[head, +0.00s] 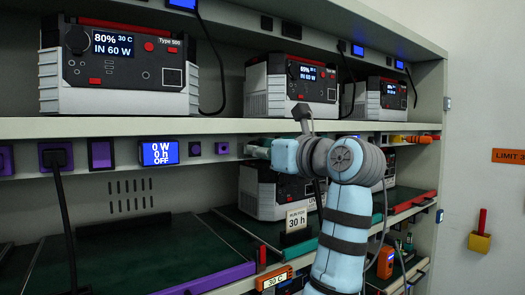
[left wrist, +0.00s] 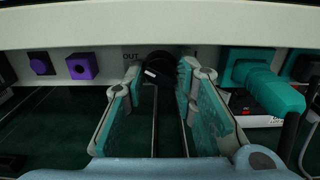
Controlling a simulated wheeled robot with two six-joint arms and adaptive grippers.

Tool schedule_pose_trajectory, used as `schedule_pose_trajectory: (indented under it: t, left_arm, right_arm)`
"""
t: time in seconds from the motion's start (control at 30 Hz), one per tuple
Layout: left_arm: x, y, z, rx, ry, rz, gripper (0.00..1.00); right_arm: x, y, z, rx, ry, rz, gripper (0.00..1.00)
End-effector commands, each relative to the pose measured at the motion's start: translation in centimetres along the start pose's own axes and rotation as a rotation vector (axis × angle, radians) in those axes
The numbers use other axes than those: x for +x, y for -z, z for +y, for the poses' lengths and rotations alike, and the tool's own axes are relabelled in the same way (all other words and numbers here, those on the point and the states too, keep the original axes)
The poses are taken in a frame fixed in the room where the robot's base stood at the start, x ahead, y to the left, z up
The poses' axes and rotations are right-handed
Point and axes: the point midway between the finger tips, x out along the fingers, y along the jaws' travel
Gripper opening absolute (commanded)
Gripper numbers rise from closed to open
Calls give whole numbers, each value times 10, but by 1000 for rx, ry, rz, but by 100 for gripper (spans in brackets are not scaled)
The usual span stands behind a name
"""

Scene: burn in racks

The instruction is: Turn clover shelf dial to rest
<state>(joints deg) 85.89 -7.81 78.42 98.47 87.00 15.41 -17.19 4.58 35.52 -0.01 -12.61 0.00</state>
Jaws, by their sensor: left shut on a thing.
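My left gripper (head: 257,148) reaches up to the front edge of the middle shelf, right of the small display (head: 159,153) that reads "0 W 0 h OFF". In the left wrist view, its two teal-padded fingers (left wrist: 158,78) stand on either side of a black dial (left wrist: 158,68) with a pale mark, and they are shut on it. The word "OUT" is printed on the shelf edge to the left of the dial; any lettering behind the right finger is mostly hidden. In the head view the dial is hidden by the gripper. My right gripper is not in view.
Purple sockets (left wrist: 82,66) sit left of the dial, and a teal plug (left wrist: 265,80) sits close on its right. Power units (head: 120,75) stand on the upper shelf. A "30 h" card (head: 296,220) stands below the gripper. Cables hang at several places.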

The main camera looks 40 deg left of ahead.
Motion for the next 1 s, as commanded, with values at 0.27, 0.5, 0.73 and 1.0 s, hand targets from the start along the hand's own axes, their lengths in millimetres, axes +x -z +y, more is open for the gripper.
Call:
schedule_pose_trajectory:
  t: [0.27, 0.5, 0.73, 1.0]
  left_arm:
    - [0, 0, 0, 29, -1, 1, 0]
    - [0, -1, 0, 142, -1, 3, 0]
    - [0, -2, 0, 331, 0, 3, 0]
    - [0, -2, 0, 588, 0, 4, 0]
  right_arm:
    - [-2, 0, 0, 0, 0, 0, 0]
    - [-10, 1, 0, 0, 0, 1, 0]
    - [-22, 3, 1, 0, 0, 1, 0]
    - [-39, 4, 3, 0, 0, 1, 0]
